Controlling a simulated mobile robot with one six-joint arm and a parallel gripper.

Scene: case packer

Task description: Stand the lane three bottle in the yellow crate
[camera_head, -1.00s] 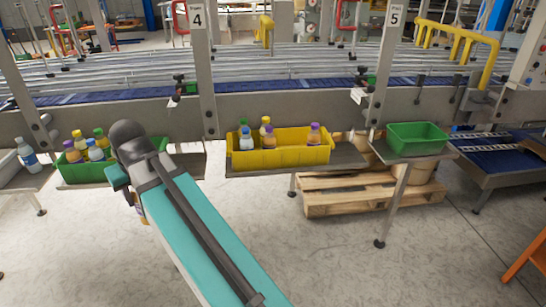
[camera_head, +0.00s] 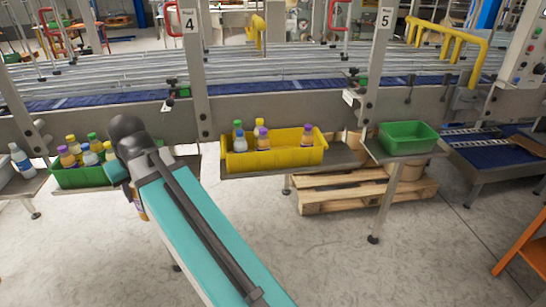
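The yellow crate (camera_head: 290,157) stands on a shelf below the conveyor, in the middle of the view. Several upright bottles are in it: a pale one with a green cap (camera_head: 239,143) and others at its left end, and an orange one with a purple cap (camera_head: 308,141) at its right. My teal arm reaches up from the bottom to the left of the crate. My gripper (camera_head: 139,200) is mostly hidden by the wrist. A small orange-brown and purple piece, possibly a bottle, shows below it; I cannot tell how it is held. I cannot tell which is the lane three bottle.
A green crate (camera_head: 85,177) with several bottles stands left of my wrist. An empty green crate (camera_head: 407,137) stands to the right. Posts (camera_head: 195,75) marked 4 and 5 rise between the shelves; a wooden pallet (camera_head: 330,203) lies below.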

